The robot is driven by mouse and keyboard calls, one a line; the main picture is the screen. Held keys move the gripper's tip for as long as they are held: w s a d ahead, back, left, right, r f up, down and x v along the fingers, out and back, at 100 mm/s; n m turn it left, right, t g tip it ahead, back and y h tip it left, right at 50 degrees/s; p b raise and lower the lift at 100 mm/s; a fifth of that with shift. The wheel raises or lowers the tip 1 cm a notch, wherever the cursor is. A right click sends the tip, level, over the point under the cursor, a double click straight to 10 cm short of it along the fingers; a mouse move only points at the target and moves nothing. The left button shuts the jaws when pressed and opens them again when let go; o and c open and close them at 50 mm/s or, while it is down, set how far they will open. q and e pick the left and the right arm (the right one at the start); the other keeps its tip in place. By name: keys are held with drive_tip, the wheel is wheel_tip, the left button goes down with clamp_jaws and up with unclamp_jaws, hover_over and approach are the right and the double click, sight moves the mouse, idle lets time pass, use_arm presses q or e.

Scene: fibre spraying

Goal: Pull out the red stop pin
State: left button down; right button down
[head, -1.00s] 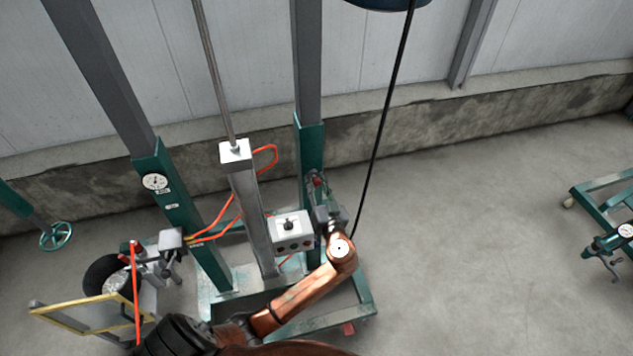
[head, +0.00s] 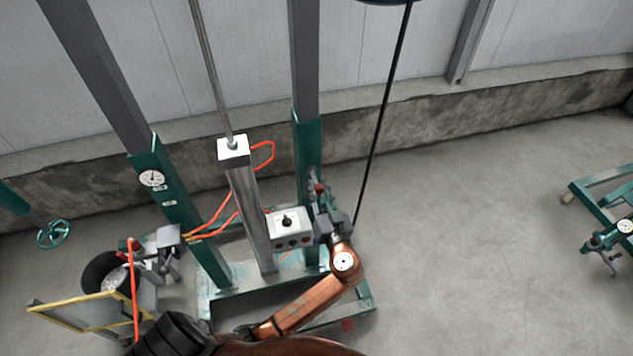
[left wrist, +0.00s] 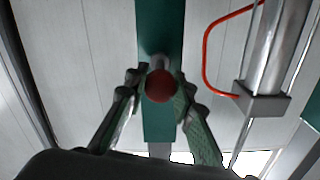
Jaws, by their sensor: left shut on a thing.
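The red stop pin's round knob (left wrist: 160,86) is in the middle of the left wrist view. A short grey shaft shows behind it, against the green post (left wrist: 161,25). My left gripper (left wrist: 158,92) has one finger on each side of the knob and is shut on it. In the head view the red knob (head: 319,188) shows small beside the green post (head: 308,150), with my left gripper (head: 322,203) at it. I cannot tell whether the shaft's end is still in the post. My right gripper is not in view.
A white control box (head: 290,228) stands close left of my left gripper. A steel cylinder (head: 248,215) with orange hoses is further left. A black cable (head: 385,115) hangs to the right.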

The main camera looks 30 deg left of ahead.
use_arm(q)
drive_tip(key=shift+d+f, duration=0.1)
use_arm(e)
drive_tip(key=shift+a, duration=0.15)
use_arm(q)
drive_tip(key=c, duration=2.1)
unclamp_jaws()
drive_tip(key=o, duration=0.3)
drive_tip(key=shift+s+d, duration=0.1)
drive_tip(key=shift+s, duration=0.05)
drive_tip(key=shift+o, duration=0.9)
drive_tip(key=shift+s, duration=0.1)
drive_tip(key=v, duration=1.1)
drive_tip(key=shift+s+d, duration=0.2)
drive_tip(key=shift+d, duration=0.1)
